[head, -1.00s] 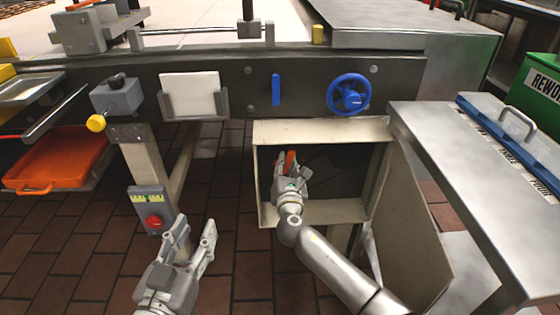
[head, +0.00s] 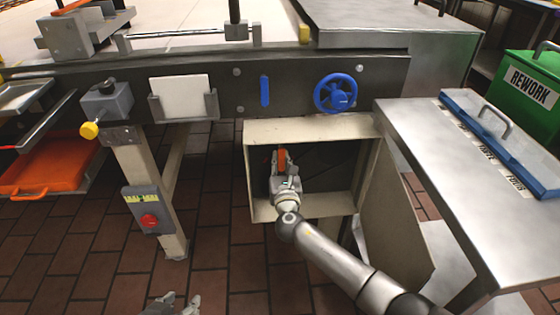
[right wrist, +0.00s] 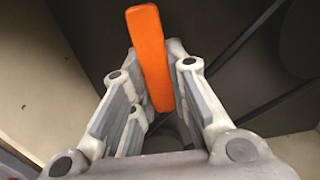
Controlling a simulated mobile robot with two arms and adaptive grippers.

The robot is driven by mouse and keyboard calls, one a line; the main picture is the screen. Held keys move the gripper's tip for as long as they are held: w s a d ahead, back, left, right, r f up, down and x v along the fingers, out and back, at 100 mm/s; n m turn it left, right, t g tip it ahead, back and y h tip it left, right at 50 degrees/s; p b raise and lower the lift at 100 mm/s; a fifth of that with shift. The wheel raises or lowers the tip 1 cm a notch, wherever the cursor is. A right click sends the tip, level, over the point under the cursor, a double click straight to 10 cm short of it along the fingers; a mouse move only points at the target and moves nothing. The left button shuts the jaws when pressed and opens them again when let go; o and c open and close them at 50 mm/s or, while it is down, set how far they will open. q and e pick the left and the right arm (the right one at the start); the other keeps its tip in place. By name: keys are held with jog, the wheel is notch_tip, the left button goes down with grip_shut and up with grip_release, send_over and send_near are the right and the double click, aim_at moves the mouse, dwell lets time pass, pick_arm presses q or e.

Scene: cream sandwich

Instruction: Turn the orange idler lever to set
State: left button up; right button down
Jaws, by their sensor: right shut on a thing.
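The orange idler lever (right wrist: 147,52) stands up between the fingers of my right gripper (right wrist: 155,75) in the right wrist view, tilted slightly to the left at its top. My right gripper is shut on it. In the head view my right gripper (head: 283,172) is inside the open cream box under the bench, and a bit of the orange lever (head: 282,157) shows at its fingers. My left gripper (head: 179,302) shows only its tips at the bottom edge, apart and empty.
The cream box (head: 300,128) has its door (head: 400,225) swung open at the right. Dark belts or bars (right wrist: 245,45) lie behind the lever. A blue handwheel (head: 335,93) is above the box, and a steel table (head: 470,185) stands to the right.

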pick_arm(q)
jog(key=shift+s+a+f, duration=0.1)
jog(key=shift+s+f, duration=0.15)
jog(key=shift+s, duration=0.15)
pick_arm(e)
jog(key=shift+f, duration=0.1)
jog(key=c, duration=1.4)
grip_release()
jog(key=shift+o, duration=0.2)
jog(key=shift+s, duration=0.1)
jog(key=s, duration=1.1)
jog(key=shift+s, duration=0.4)
